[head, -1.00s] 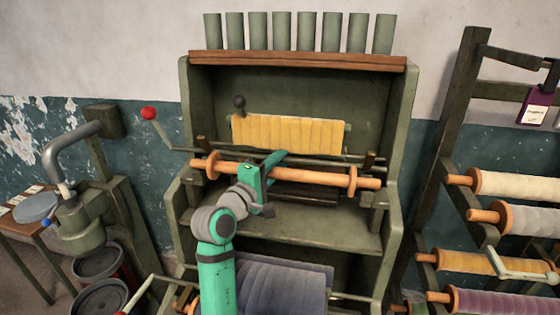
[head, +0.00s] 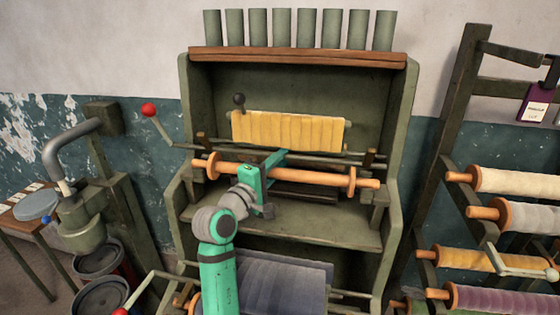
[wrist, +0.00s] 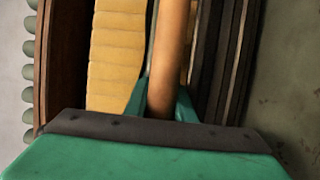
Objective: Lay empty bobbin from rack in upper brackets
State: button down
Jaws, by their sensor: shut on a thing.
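The empty bobbin (head: 315,176) is a bare orange wooden rod with a round flange near each end. It lies level across the front of the green machine, its ends close to the upper brackets (head: 379,196) at the sides. I cannot tell whether the ends rest in them. My gripper (head: 264,175) is shut around the rod left of its middle. In the wrist view the rod (wrist: 168,55) runs up from between my green fingers (wrist: 162,103).
Yellow pleated cloth (head: 290,131) hangs behind the bobbin. A red-knobbed lever (head: 149,110) stands at left. A dark cloth roll (head: 285,285) is below. At right, a rack (head: 450,120) holds several wound bobbins.

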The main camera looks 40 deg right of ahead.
jog(key=c, duration=1.4)
grip_release()
jog(key=shift+c, duration=0.2)
jog(key=v, duration=1)
jog(key=shift+s+a, duration=0.2)
jog(key=shift+a, duration=0.2)
